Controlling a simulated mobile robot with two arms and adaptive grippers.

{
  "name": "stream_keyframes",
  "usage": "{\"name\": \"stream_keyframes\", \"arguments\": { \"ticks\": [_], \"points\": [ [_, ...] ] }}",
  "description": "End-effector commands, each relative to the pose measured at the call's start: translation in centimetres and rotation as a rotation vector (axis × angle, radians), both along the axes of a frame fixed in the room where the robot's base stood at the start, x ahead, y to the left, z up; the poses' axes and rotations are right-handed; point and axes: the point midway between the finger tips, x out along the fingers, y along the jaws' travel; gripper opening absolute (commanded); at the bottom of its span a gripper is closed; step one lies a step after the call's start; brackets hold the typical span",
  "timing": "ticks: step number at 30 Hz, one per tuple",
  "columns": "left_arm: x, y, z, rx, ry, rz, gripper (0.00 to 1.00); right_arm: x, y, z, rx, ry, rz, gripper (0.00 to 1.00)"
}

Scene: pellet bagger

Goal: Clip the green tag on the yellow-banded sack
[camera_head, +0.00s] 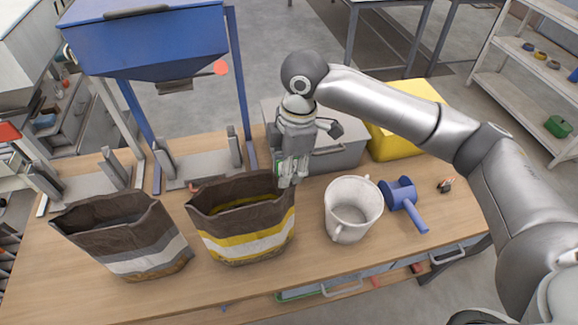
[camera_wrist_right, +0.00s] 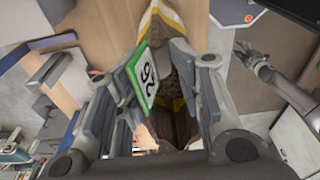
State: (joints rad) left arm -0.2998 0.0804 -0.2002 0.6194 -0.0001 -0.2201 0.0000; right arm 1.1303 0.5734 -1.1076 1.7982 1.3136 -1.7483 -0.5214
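The yellow-banded sack (camera_head: 247,240) stands upright and open-topped on the table, brown with yellow and white bands. My right gripper (camera_head: 290,178) is at the sack's back right corner, its fingers pointing down at the rim. The green tag (camera_wrist_right: 140,78), green-edged with a white numbered face, lies between its fingers in the right wrist view, close to the left finger. The right gripper's fingers (camera_wrist_right: 158,90) stand apart, with sack material between and below them. What looks like my left gripper (camera_wrist_right: 255,62) shows small at the right of that view; its opening is unclear.
A grey-and-white-banded sack (camera_head: 135,245) stands to the left. A grey box (camera_head: 335,157), a yellow block (camera_head: 400,140) and the blue hopper (camera_head: 150,45) are behind. The front table strip is clear.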

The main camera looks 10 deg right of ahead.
Motion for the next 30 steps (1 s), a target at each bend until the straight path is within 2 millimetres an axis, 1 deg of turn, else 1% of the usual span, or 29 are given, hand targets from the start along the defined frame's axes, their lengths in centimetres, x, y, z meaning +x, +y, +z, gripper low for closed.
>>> {"name": "stream_keyframes", "arguments": {
  "ticks": [5, 8, 11, 18, 21, 25, 30],
  "points": [
    [-0.2, 0.1, 0.0, 0.001, 0.001, 0.000, 0.40, -0.1, 0.1, 0.0, 0.002, 0.002, 0.002, 0.30],
    [-0.2, 0.1, 0.0, 0.001, 0.001, 0.000, 0.40, 0.0, 0.0, 0.7, 0.002, -0.001, 0.002, 0.30],
    [-0.1, 0.1, 0.0, 0.000, 0.001, 0.000, 0.40, 0.1, -0.1, 2.2, 0.003, -0.003, 0.002, 0.30],
    [0.0, 0.0, 0.0, 0.000, 0.000, 0.000, 0.40, 0.2, -0.8, 7.5, 0.003, -0.004, 0.000, 0.30],
    [0.0, 0.0, 0.0, 0.000, 0.000, 0.000, 0.40, 0.2, -1.0, 9.3, 0.002, -0.003, 0.001, 0.30],
    [0.0, 0.0, 0.0, 0.000, -0.001, 0.000, 0.40, 0.2, -1.2, 11.0, 0.002, -0.002, 0.001, 0.30],
    [0.0, 0.0, 0.0, 0.000, -0.001, 0.000, 0.40, 0.2, -1.4, 11.8, 0.001, 0.001, 0.001, 0.30]
  ]
}}
